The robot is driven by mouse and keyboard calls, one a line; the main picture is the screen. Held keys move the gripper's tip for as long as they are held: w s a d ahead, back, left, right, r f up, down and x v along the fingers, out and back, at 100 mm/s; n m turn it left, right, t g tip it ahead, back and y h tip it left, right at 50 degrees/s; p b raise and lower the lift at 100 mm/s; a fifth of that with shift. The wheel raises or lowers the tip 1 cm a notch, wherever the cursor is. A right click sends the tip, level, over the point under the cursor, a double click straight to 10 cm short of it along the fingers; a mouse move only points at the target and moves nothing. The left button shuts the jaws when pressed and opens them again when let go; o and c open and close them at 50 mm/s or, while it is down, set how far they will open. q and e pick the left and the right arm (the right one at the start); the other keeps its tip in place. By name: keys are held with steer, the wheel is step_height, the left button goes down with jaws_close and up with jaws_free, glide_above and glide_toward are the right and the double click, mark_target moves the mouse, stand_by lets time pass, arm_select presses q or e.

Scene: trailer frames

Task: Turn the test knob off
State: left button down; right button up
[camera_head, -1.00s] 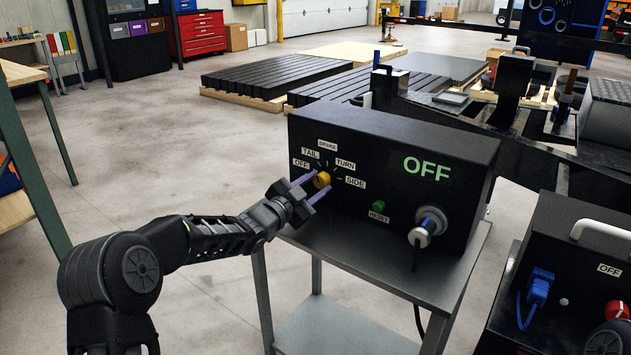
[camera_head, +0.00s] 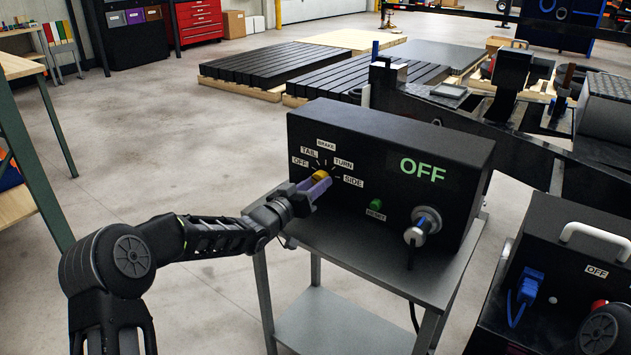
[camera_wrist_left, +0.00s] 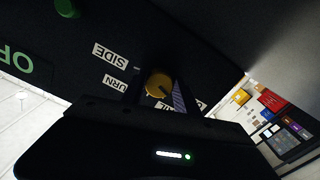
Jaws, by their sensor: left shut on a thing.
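The yellow test knob (camera_head: 320,175) is on the front of a black test box (camera_head: 345,225), ringed by the labels OFF, TAIL, BRAKE, TURN and SIDE. My left gripper (camera_head: 315,186) is at the knob, its purple fingers shut on it from the front and partly hiding it. In the left wrist view the knob (camera_wrist_left: 158,84) sits just past the gripper body, with a striped finger beside it. I cannot tell for sure which label the knob points to. A green OFF display (camera_head: 422,170) is lit on the box. My right gripper is not in view.
The box stands on a grey metal cart (camera_head: 345,318). A green RESET button (camera_head: 376,204) and a plugged connector (camera_head: 424,222) are right of the knob. Another black box (camera_head: 560,265) with a white handle is at the lower right. The floor left of the cart is clear.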

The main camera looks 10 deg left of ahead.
arm_select(q)
steer(key=shift+f+n, duration=0.1)
steer(key=shift+n, duration=0.7)
steer(key=c, duration=0.9)
jaws_free()
steer(key=v, duration=0.7)
steer(key=shift+s+p, duration=0.35)
steer(key=shift+s, duration=0.05)
